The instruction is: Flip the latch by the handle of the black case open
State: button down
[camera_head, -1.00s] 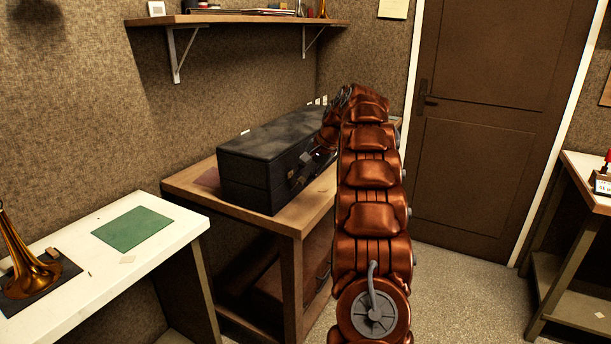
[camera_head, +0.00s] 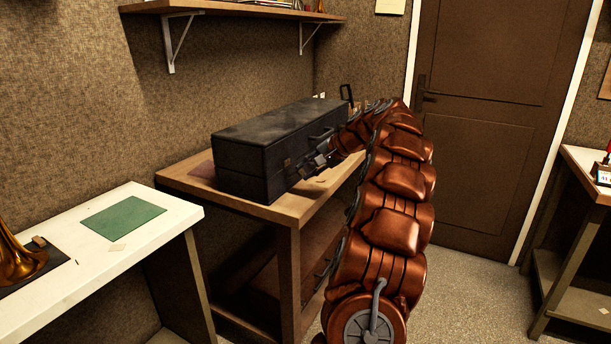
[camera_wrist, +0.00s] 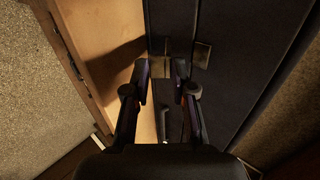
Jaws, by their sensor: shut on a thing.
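The black case (camera_head: 245,160) lies closed on the wooden bench, its front side facing right. Its dark handle (camera_head: 322,135) shows on that side. My gripper (camera_head: 315,163) is at the front of the case, just below the handle; the arm partly hides the area. In the wrist view my gripper (camera_wrist: 168,76) has its fingertips on either side of a small brass latch piece (camera_wrist: 159,67), shut on it. A brass plate (camera_wrist: 202,53) sits on the case face beside it. The exact angle of the latch is hard to tell.
The wooden bench (camera_head: 290,214) has a bare strip in front of the case. A white table (camera_head: 110,258) with a green mat (camera_head: 122,218) stands at the left. A wall shelf (camera_head: 235,9) hangs above. A door (camera_head: 475,140) is behind my arm.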

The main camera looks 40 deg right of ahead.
jog(key=f+t+b, duration=0.1)
jog(key=b, duration=0.1)
jog(key=f+t+y+b, duration=0.1)
jog(key=t+b, duration=0.1)
jog(key=shift+s+d+f, duration=0.1)
jog(key=shift+s+f, duration=0.2)
jog(key=shift+s, duration=0.1)
jog(key=t+b, duration=0.1)
jog(key=b, duration=0.1)
jog(key=f+t+b, duration=0.1)
jog(key=b, duration=0.1)
jog(key=shift+s+f+t+y, duration=0.15)
jog(key=shift+f+t+y, duration=0.1)
jog(key=shift+t+y, duration=0.15)
jog(key=shift+f, duration=0.15)
jog(key=c, duration=1.1)
grip_release()
jog(key=shift+d, duration=0.1)
jog(key=shift+s+d+r, duration=0.1)
jog(key=shift+s+r, duration=0.1)
jog(key=shift+s, duration=0.05)
jog(key=v, duration=1.1)
jog(key=shift+s+f, duration=0.1)
jog(key=shift+s, duration=0.2)
